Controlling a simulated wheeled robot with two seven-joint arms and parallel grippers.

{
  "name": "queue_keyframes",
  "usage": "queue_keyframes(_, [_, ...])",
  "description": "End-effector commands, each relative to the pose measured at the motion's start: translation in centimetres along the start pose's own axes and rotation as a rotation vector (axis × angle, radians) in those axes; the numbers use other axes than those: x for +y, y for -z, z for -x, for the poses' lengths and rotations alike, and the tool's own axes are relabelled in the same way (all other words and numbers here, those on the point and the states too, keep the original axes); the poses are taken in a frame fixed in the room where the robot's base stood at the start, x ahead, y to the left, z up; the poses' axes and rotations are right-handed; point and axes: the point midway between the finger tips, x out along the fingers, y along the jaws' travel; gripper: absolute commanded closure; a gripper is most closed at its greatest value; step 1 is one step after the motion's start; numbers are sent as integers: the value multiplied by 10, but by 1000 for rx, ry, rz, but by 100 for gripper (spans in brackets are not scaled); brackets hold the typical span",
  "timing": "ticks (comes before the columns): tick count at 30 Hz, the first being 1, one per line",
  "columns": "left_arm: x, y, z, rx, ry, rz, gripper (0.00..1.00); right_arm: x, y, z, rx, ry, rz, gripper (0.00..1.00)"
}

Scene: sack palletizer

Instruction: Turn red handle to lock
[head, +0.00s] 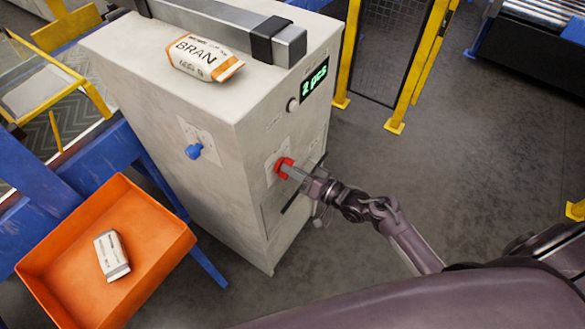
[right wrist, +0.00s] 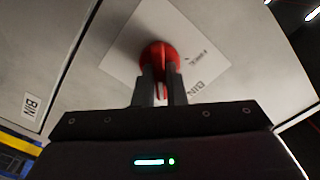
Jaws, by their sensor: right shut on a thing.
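The red handle (head: 283,167) sits on a pale plate on the right-hand face of the grey cabinet (head: 200,120). My right gripper (head: 291,172) reaches it from the right and is shut on it. In the right wrist view the red handle (right wrist: 159,57) shows as a round red knob with a ridge between the two fingers of my right gripper (right wrist: 160,82). Part of the ridge is hidden by the fingers. A label by it reads BIN. My left gripper is not in view.
A BRAN sack (head: 204,55) lies on the cabinet top beside a grey bar. A blue knob (head: 194,152) is on the left face. An orange bin (head: 62,291) holds a small white sack (head: 112,256). A display (head: 314,79) reads 2 pcs.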

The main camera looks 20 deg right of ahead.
Motion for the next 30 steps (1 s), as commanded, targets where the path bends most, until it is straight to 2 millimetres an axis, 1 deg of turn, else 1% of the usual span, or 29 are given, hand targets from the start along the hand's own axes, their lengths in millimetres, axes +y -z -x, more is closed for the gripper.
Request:
queue_keyframes(13, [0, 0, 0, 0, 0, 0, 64, 0, 0, 0, 0, -1, -12, 100])
queue_keyframes(14, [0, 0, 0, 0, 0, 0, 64, 0, 0, 0, 0, -1, -12, 88])
queue_keyframes(18, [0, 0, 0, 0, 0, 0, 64, 0, 0, 0, 0, 0, -12, 70])
queue_keyframes(19, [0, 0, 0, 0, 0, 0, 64, 0, 0, 0, 0, 0, -11, 67])
queue_keyframes(26, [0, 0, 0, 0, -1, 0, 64, 0, 0, 0, 0, 0, -10, 67])
queue_keyframes(30, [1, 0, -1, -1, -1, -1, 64, 1, -1, 9, 0, -1, -10, 67])
